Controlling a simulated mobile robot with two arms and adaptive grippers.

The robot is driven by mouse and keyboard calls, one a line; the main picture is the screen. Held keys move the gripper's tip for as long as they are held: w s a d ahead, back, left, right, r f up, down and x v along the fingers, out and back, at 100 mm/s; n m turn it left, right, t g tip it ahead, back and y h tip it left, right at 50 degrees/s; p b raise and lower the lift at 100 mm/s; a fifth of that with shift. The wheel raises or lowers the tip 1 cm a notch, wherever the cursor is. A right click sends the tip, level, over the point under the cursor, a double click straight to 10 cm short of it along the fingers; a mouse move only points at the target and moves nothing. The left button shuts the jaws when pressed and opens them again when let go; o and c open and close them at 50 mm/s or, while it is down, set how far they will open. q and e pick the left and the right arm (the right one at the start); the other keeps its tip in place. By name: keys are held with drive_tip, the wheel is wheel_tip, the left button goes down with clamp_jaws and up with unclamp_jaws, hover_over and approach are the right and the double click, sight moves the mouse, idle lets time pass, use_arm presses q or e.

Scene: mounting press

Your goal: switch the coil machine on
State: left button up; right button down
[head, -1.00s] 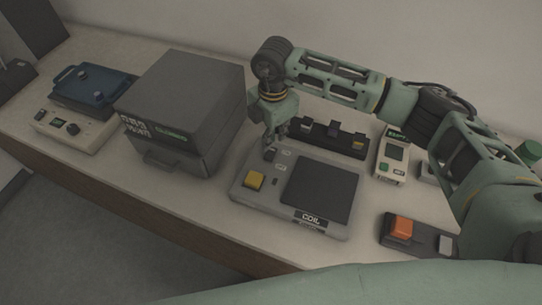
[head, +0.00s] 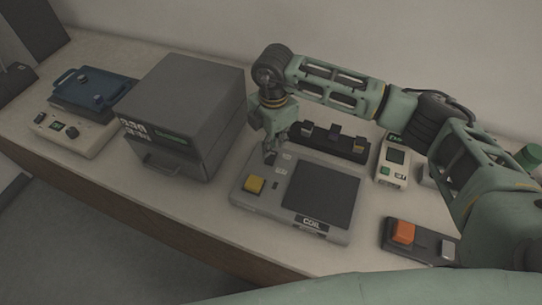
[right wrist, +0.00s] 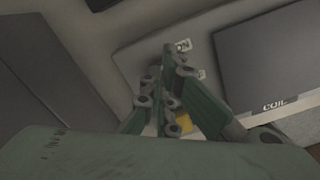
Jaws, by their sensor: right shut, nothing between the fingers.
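The coil machine (head: 338,232) is a flat grey unit with a dark square plate and a COIL label on its front edge. It also shows in the right wrist view (right wrist: 140,58). A yellow button (head: 255,184) sits on its left part, partly hidden behind my fingers in the right wrist view (right wrist: 186,122). My right gripper (head: 270,158) is shut and empty, pointing down at the machine's back left corner. In the right wrist view its fingertips (right wrist: 168,48) are beside a small ON label (right wrist: 183,45). The switch there is hidden by the fingers; I cannot tell its position or whether they touch it.
A grey box machine (head: 190,85) stands to the left, and a blue-topped unit (head: 88,95) is further left. A dark rack (head: 345,146) lies behind the coil machine. A small meter (head: 391,165) and an orange-button box (head: 420,240) are to the right.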

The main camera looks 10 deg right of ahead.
sight(273, 154)
use_arm(q)
drive_tip(key=shift+w, duration=0.35)
drive_tip(key=shift+s+f+b, duration=0.1)
drive_tip(key=shift+f+b, duration=0.85)
use_arm(e)
drive_tip(key=shift+s+f, duration=0.1)
drive_tip(key=shift+f, duration=1.1)
use_arm(q)
drive_tip(key=shift+r, duration=0.15)
use_arm(e)
drive_tip(key=shift+r, duration=0.15)
drive_tip(key=shift+r+p, duration=2.2)
drive_tip(key=shift+r, duration=1.25)
use_arm(q)
wheel_tip(273, 154, up, 4)
use_arm(e)
drive_tip(key=shift+f, duration=0.1)
